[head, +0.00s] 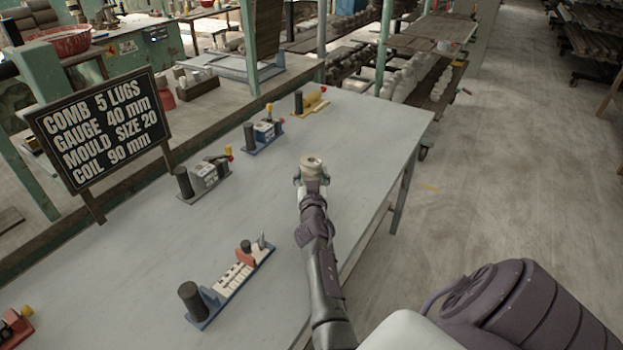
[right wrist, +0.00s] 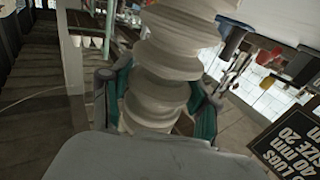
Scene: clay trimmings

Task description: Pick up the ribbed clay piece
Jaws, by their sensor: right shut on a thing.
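The ribbed clay piece (head: 312,164) is pale cream and shows in the head view at the tip of my right arm. In the right wrist view the ribbed clay piece (right wrist: 168,62) fills the middle as a stack of thick rounded ridges. My right gripper (head: 312,178) is shut on it, over the right part of the table. In the right wrist view the green-lined fingers of my right gripper (right wrist: 160,105) lie on both sides of its lower ridges. The gripper hides its lower part in the head view. My left gripper is not in view.
On the grey table (head: 330,115) stand several small fixtures, among them a blue one with white blocks (head: 233,281), a grey one (head: 205,178) and a yellow one (head: 311,101). A black sign (head: 100,128) stands at the left. The table around my right gripper is clear.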

